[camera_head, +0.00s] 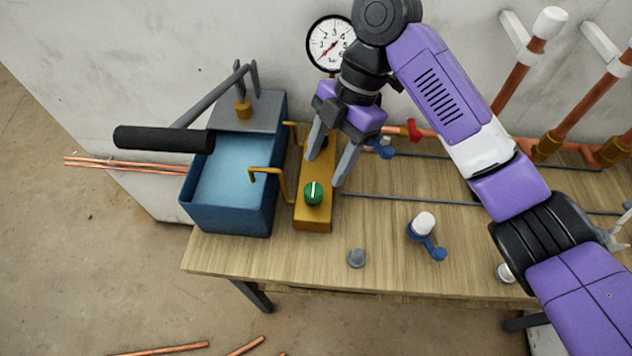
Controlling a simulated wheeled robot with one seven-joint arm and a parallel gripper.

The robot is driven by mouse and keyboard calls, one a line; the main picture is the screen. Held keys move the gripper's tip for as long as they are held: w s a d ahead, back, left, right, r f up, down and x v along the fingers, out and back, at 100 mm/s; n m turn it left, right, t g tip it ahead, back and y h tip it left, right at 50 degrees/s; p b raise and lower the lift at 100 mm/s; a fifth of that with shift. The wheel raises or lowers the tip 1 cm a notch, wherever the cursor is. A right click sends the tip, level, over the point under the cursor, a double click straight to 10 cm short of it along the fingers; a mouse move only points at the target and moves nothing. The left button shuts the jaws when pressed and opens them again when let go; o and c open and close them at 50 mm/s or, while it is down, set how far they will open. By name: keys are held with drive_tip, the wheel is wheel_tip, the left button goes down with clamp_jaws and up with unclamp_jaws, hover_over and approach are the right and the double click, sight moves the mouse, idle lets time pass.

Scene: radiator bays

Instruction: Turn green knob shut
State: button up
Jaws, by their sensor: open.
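The green knob (313,192) is round with a pale line across its top. It sits near the front end of a yellow block (313,225) beside the blue tank. The line runs roughly front to back in the picture. My gripper (328,172) is open, with one grey finger to the upper left of the knob and the other to its right. The fingertips appear just behind and above the knob. I cannot tell whether they touch it. The rear of the yellow block is partly hidden by my gripper.
A blue water tank (275,190) with a black-handled lever (165,138) stands left of the block. A pressure gauge (330,43) is behind. A blue-and-white valve (424,228) and a grey cap (356,258) lie on the wooden bench (300,265). Copper pipes (515,80) stand at right.

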sight(314, 188)
drive_tip(key=x, duration=0.6)
drive_tip(key=shift+s+a+f+b, duration=0.1)
drive_tip(key=shift+a+f+b, duration=0.05)
drive_tip(key=shift+f+b, duration=0.15)
drive_tip(key=shift+r, duration=0.1)
clamp_jaws()
